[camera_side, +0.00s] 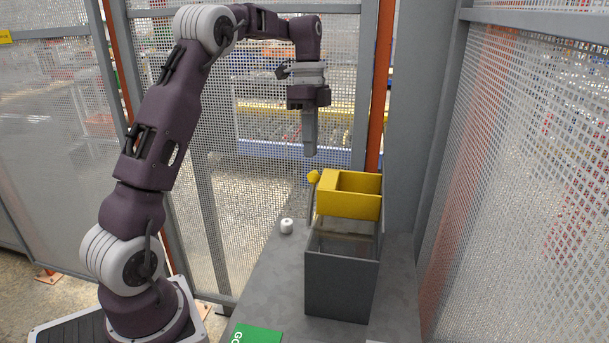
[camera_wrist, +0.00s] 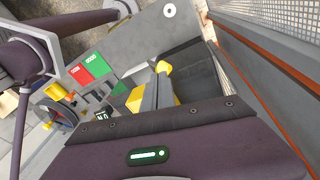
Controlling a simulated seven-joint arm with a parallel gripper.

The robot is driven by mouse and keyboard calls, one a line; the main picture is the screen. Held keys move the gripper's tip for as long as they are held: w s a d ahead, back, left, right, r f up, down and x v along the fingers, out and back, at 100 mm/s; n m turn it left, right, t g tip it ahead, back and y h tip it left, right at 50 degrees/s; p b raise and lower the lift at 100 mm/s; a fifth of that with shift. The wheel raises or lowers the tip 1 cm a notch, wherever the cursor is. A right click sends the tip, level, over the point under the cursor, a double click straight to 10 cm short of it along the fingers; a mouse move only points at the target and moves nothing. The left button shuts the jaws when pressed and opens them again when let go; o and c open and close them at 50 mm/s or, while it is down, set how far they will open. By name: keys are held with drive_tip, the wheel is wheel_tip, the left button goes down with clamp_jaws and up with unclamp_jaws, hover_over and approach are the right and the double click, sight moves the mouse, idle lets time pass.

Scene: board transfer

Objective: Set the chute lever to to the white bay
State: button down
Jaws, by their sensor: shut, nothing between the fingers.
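The chute box is a dark grey bin (camera_side: 342,285) with a yellow hopper (camera_side: 350,204) on top. The lever's yellow knob (camera_side: 313,177) sits on a thin stem at the hopper's left side; in the wrist view a yellow knob (camera_wrist: 164,67) shows just past my fingertips. My gripper (camera_side: 310,153) points straight down, a little above the knob and apart from it in the side view. Its fingers are shut and empty; they also show in the wrist view (camera_wrist: 163,78), covering part of the yellow hopper (camera_wrist: 135,100). I cannot make out a white bay.
A small white round piece (camera_side: 287,226) stands on the grey table (camera_side: 265,285) left of the bin. A green pad (camera_side: 256,334) is at the near edge; a red pad (camera_wrist: 80,74) lies beside it in the wrist view. Mesh fencing (camera_side: 530,170) closes the right side.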

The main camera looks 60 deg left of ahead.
drive_tip(key=v, duration=0.3)
drive_tip(key=shift+s+d+r, duration=0.15)
drive_tip(key=shift+d+r, duration=0.1)
drive_tip(key=shift+r, duration=0.15)
drive_tip(key=shift+d, duration=0.1)
